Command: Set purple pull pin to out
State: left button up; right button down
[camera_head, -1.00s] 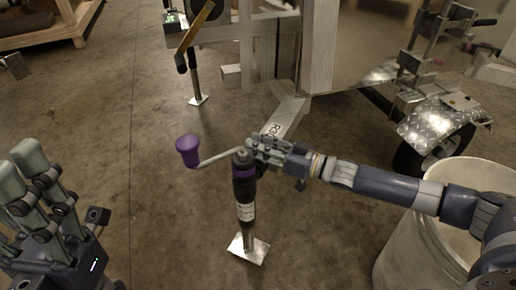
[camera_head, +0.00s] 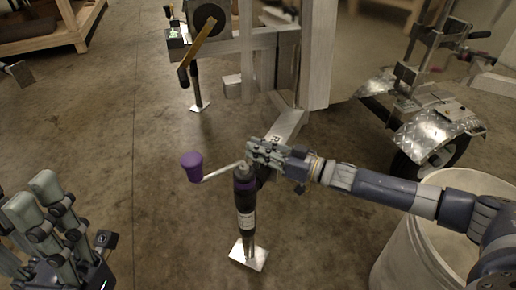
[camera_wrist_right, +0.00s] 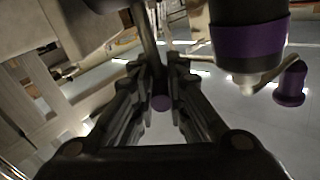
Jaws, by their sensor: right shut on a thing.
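A dark trailer jack (camera_head: 246,205) stands upright on a shiny square foot (camera_head: 248,256). It has a purple band and a crank with a purple knob (camera_head: 191,166) pointing left. My right gripper (camera_head: 262,152) is at the right of the jack's top. In the right wrist view, its fingers (camera_wrist_right: 160,100) are closed around the purple-ended pull pin (camera_wrist_right: 160,103). The jack's purple band (camera_wrist_right: 250,40) and the crank knob (camera_wrist_right: 290,84) are right of the fingers there. My left gripper (camera_head: 45,205) is low at the left edge, away from the jack; its opening is unclear.
A trailer beam (camera_head: 287,125) runs back from the jack. A second jack with a tan crank arm (camera_head: 203,48) stands behind. A white barrel (camera_head: 420,240) is under my right arm. A wheel with a tread-plate fender (camera_head: 448,128) is at the right. Floor left of the jack is clear.

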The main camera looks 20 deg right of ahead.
jog(key=shift+r, duration=0.3)
jog(key=c, duration=1.8)
grip_release()
jog(key=shift+c, duration=0.2)
jog(key=shift+r, duration=0.1)
jog(key=shift+s, duration=0.1)
jog(key=shift+s+d+f, duration=0.15)
jog(key=shift+d+f, duration=0.05)
jog(key=shift+d, duration=0.05)
jog(key=v, duration=1.1)
jog(key=shift+s, duration=0.15)
jog(key=shift+r, duration=0.1)
